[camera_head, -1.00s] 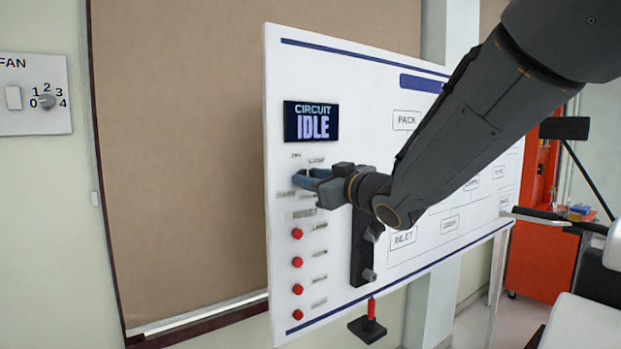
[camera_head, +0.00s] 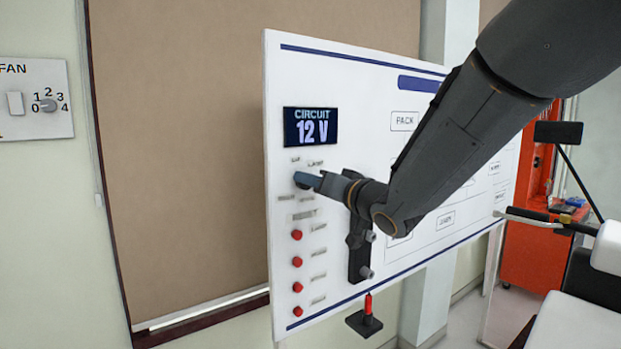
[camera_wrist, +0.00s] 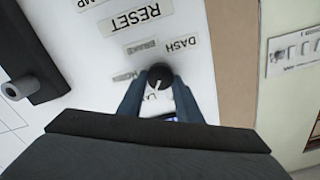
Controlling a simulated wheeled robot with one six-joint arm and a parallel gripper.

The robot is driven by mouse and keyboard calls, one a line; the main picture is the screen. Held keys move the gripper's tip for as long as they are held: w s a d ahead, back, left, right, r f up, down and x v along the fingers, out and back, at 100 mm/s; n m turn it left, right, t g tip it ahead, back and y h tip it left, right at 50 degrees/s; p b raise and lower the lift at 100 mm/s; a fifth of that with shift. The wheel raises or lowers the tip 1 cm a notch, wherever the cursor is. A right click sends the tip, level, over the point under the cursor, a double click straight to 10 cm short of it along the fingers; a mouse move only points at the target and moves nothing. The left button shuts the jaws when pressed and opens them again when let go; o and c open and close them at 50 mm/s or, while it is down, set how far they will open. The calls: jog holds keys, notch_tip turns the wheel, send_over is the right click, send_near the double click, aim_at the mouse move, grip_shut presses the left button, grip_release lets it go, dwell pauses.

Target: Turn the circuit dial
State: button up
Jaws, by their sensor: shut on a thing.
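The circuit dial (camera_wrist: 160,76) is a round black knob with a white pointer mark on the white panel (camera_head: 345,75). In the wrist view it sits between the two blue fingers of my gripper (camera_wrist: 158,90), which is shut on it. In the head view my gripper (camera_head: 305,180) reaches the panel's left side and hides the dial. The circuit display (camera_head: 311,126) above it reads "12 V". Labels such as DASH (camera_wrist: 179,45) and RESET (camera_wrist: 134,18) lie around the dial; some are covered by the fingers.
Several red buttons (camera_head: 297,261) run down the panel below the dial. A dark bracket (camera_head: 360,258) sticks out to their right. A fan switch plate (camera_head: 37,100) is on the left wall. An orange cabinet (camera_head: 529,255) stands at the right.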

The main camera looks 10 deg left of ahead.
jog(key=shift+m, duration=0.5)
jog(key=o, duration=1)
jog(key=shift+o, duration=0.2)
jog(key=shift+d, duration=0.1)
jog(key=b+v, duration=0.2)
jog(key=v, duration=0.5)
jog(key=shift+s+d, duration=0.2)
jog(key=shift+d, duration=0.05)
